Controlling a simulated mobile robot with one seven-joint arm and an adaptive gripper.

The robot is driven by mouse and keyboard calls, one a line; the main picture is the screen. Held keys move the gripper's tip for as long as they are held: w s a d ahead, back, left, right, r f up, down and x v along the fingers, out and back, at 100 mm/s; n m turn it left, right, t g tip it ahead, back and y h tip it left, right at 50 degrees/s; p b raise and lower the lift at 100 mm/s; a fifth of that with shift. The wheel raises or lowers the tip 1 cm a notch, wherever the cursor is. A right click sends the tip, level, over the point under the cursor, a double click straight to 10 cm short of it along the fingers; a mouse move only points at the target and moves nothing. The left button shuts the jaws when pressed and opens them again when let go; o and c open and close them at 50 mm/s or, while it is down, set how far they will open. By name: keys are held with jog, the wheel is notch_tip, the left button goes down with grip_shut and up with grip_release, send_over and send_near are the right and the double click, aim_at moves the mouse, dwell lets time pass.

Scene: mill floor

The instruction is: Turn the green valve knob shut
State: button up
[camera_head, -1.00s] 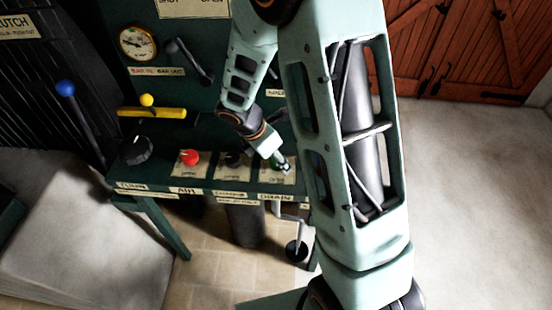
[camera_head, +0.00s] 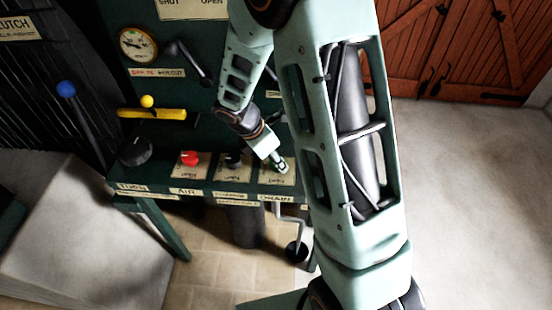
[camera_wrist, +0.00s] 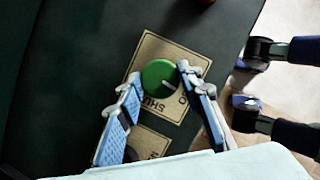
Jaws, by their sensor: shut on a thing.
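In the head view my gripper (camera_head: 281,166) reaches down to the right-hand plate on the dark green bench, above the "DRAIN" label, and mostly hides the knob.
A red knob (camera_head: 189,158) and a dark knob (camera_head: 233,160) stand to the left on the bench (camera_head: 150,188). A yellow bar (camera_head: 152,113), a blue-tipped lever (camera_head: 66,89) and a gauge (camera_head: 138,43) are further left. A crank (camera_head: 296,250) hangs below the bench.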

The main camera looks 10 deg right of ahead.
jog(key=m, duration=0.2)
jog(key=m+g+p, duration=0.1)
jog(key=m, duration=0.1)
jog(key=shift+w+g, duration=0.2)
jog(key=shift+g, duration=0.1)
jog(key=m, duration=0.2)
jog(key=m+g, duration=0.1)
jog(key=m, duration=0.1)
jog(key=shift+w+m+g, duration=0.1)
jog(key=shift+m+g, duration=0.2)
jog(key=m, duration=0.2)
jog(key=m+g, duration=0.1)
jog(key=m, duration=0.1)
jog(key=shift+w+m+g+y, duration=0.1)
jog(key=shift+m+g+y, duration=0.2)
jog(key=shift+y, duration=0.1)
jog(key=shift+d+m+g+y, duration=0.15)
jog(key=shift+m+g+y, duration=0.35)
jog(key=shift+m, duration=1.3)
jog(key=o, duration=1.2)
jog(key=shift+c, duration=0.2)
jog(key=v, duration=0.7)
jog(key=shift+r, duration=0.3)
